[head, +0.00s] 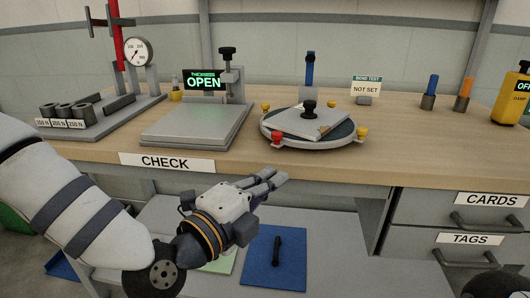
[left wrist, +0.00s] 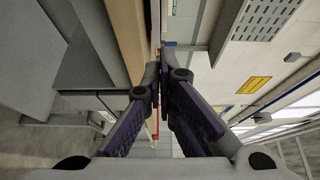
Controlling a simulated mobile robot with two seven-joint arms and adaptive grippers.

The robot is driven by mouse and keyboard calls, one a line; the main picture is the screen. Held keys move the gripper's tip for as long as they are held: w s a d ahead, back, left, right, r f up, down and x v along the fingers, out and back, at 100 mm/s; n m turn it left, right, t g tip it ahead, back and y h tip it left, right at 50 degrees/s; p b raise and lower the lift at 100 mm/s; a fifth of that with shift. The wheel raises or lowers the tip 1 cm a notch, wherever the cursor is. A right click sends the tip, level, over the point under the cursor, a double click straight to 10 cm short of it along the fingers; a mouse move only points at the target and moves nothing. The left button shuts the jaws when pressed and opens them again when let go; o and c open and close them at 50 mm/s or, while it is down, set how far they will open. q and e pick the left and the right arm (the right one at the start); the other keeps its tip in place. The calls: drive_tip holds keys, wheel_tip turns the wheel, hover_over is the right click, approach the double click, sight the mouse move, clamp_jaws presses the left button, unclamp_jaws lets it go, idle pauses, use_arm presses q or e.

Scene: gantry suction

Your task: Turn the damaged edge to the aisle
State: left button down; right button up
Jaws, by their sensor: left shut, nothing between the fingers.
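A grey square slab (head: 300,124) lies on a round turntable (head: 268,131) on the bench, with a black knob (head: 309,107) on top. A small brownish rough patch (head: 325,129) shows at the slab's front right edge; it may be the damage. The turntable rim carries a red knob (head: 276,141) at front left and yellow knobs (head: 361,132) elsewhere. My left gripper (head: 276,180) is shut and empty, in front of and below the bench edge, apart from the turntable. Its closed fingers also show in the left wrist view (left wrist: 160,72). My right gripper is out of view.
A thickness gauge reading OPEN (head: 204,80) stands left of the turntable with a grey plate (head: 195,122). A bond test sign (head: 366,85) reads NOT SET. Drawers (head: 460,208) are at right. A blue panel (head: 262,268) lies on the lower shelf. The bench edge separates my left gripper from the turntable.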

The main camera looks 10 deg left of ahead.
sight(297, 142)
use_arm(q)
drive_tip(key=x, duration=0.8)
drive_tip(key=shift+w+d+f+b, duration=0.2)
drive_tip(key=shift+w+b, duration=0.15)
drive_tip(key=shift+b, duration=0.05)
drive_tip(key=w+a, duration=0.2)
drive_tip(key=w, duration=0.1)
drive_tip(key=shift+r, duration=0.1)
drive_tip(key=shift+w+a, duration=0.2)
drive_tip(key=shift+a, duration=0.05)
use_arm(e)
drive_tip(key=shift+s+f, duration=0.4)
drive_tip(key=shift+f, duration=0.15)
